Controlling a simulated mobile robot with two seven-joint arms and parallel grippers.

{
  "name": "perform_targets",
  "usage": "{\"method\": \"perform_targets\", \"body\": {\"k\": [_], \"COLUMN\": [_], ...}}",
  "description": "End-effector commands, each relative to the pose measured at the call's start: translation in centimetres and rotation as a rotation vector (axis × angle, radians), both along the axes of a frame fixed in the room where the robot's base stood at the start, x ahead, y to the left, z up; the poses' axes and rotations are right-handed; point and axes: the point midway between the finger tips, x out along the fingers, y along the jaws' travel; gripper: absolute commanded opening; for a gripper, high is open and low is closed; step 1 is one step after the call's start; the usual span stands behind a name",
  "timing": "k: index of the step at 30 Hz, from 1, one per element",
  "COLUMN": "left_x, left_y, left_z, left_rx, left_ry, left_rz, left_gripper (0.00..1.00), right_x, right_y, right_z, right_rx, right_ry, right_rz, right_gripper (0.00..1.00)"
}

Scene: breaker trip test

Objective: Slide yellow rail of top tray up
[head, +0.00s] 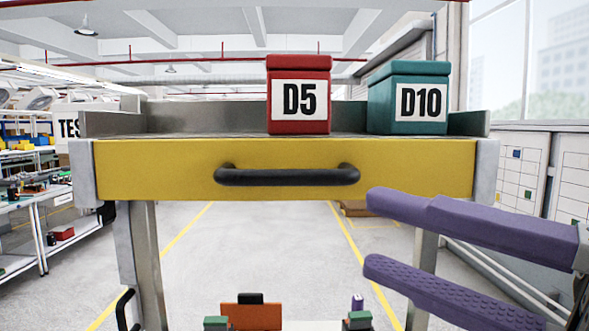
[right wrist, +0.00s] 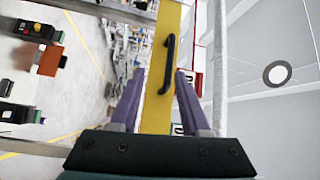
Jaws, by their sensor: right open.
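The yellow rail (head: 130,170) forms the front of the grey top tray (head: 210,118). A black bar handle (head: 287,176) is fixed to its middle. My right gripper (head: 368,233) has two purple fingers, open and empty, with tips below and right of the handle in the head view. In the right wrist view, the yellow rail (right wrist: 160,112) runs between the open fingers (right wrist: 159,74), and the black handle (right wrist: 168,65) lies ahead of the tips. No contact with the handle shows. My left gripper is not in view.
A red box marked D5 (head: 299,65) and a teal box marked D10 (head: 408,70) stand on the tray. Metal posts (head: 147,260) hold it at both sides. An orange item (head: 251,316) sits lower down. Shelving (head: 30,215) is at left, cabinets (head: 560,165) at right.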

Motion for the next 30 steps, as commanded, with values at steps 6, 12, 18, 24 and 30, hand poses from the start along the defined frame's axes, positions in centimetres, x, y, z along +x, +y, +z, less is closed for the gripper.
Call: {"method": "perform_targets", "body": {"k": [6, 12, 18, 24, 30], "left_x": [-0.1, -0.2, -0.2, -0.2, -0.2], "left_y": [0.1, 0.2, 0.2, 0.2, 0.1], "left_z": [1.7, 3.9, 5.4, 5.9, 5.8], "left_rx": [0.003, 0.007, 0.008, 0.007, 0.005], "left_ry": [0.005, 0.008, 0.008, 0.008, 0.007], "left_rz": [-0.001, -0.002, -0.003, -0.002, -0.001], "left_gripper": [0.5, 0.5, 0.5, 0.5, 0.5], "right_x": [1.2, 3.7, 6.0, 7.1, 7.2], "right_y": [0.4, 3.1, 5.5, 6.6, 6.7], "right_z": [2.3, 3.0, 3.1, 3.0, 2.9], "right_rx": [0.069, 0.068, 0.064, 0.059, 0.058], "right_ry": [0.0, 0.001, 0.0, -0.001, -0.001], "right_rz": [-0.007, -0.004, -0.004, -0.004, -0.005], "right_gripper": [0.46, 0.46, 0.46, 0.46, 0.46]}}
